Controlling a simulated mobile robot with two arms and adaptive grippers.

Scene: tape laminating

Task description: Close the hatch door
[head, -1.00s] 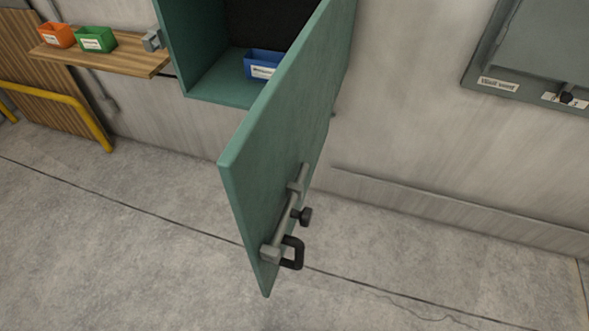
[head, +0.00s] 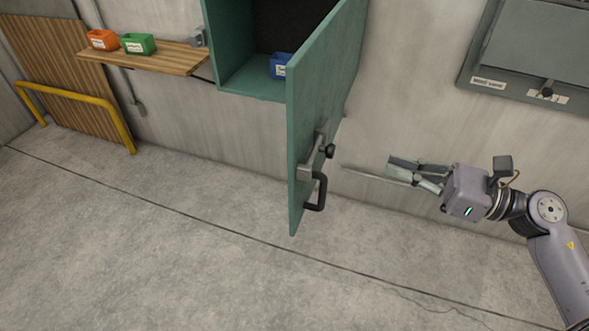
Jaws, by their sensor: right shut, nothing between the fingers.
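The green hatch door (head: 325,95) stands wide open, swung out from the green wall cabinet (head: 243,80). Its outer face is turned to the right and carries a grey latch bar (head: 316,152) with a dark knob, and a black handle (head: 317,192) near the lower front edge. My right gripper (head: 390,170) is to the right of the door, shut and empty, its fingers pointing left toward the handle side. It is apart from the door. My left gripper is not in view.
A blue bin (head: 279,66) sits inside the cabinet. A wooden shelf (head: 150,57) at left holds an orange bin (head: 103,40) and a green bin (head: 138,44). A yellow rail (head: 80,99) stands below. A grey wall box (head: 528,60) hangs at right. The floor is clear.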

